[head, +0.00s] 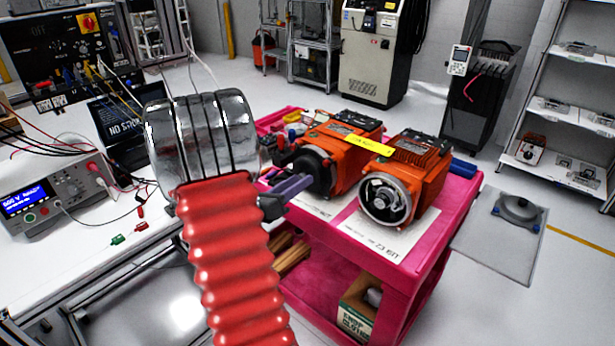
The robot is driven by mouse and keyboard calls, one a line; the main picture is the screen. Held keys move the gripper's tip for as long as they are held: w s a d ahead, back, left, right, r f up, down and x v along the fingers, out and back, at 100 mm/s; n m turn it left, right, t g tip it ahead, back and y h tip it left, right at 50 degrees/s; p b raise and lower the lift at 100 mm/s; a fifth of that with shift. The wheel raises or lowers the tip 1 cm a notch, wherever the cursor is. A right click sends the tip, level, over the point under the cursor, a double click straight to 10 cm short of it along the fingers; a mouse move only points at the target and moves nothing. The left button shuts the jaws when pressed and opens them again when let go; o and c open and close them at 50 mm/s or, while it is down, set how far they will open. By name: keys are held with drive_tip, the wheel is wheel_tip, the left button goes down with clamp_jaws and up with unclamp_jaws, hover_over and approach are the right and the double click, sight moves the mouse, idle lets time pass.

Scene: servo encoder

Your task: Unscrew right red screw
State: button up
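Two orange motors stand on a pink cart (455,215). The left motor (352,158) has a dark round front, and the right motor (425,185) has a silver ring-shaped front. I cannot make out the right red screw. My gripper (292,189) shows only partly, as dark fingers beyond my red bellows-covered arm. It is in front of the left motor's dark face, a little to its lower left. Whether it touches the motor is unclear. My arm hides the rest of the gripper and the cart's left part.
A white bench (70,240) on the left holds a power supply (55,195), cables and a laptop (118,130). A grey plate (490,245) with a round dark part lies right of the cart. A cabinet (375,55) and shelves stand behind. Floor is clear at lower right.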

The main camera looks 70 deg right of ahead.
drive_tip(key=shift+v, duration=2)
drive_tip(key=s+a+f+m+g+y, duration=0.2)
drive_tip(key=s+a+f+m+y, duration=0.3)
drive_tip(key=s+f+m, duration=0.15)
drive_tip(key=w+a+m+t+y, duration=0.2)
drive_tip(key=a+m+y, duration=0.3)
drive_tip(key=a+m, duration=0.5)
drive_tip(key=w+a+r+m+t+y, duration=0.2)
drive_tip(key=w+a+t, duration=0.3)
drive_tip(key=a, duration=0.6)
drive_tip(key=w+a+r+m+t+y, duration=0.2)
drive_tip(key=w+a, duration=0.4)
drive_tip(key=a, duration=0.5)
drive_tip(key=w+a+r+n+t+y, duration=0.2)
drive_tip(key=a+r+t, duration=0.3)
drive_tip(key=a+r, duration=0.4)
drive_tip(key=a, duration=0.5)
drive_tip(key=shift+t+y, duration=0.3)
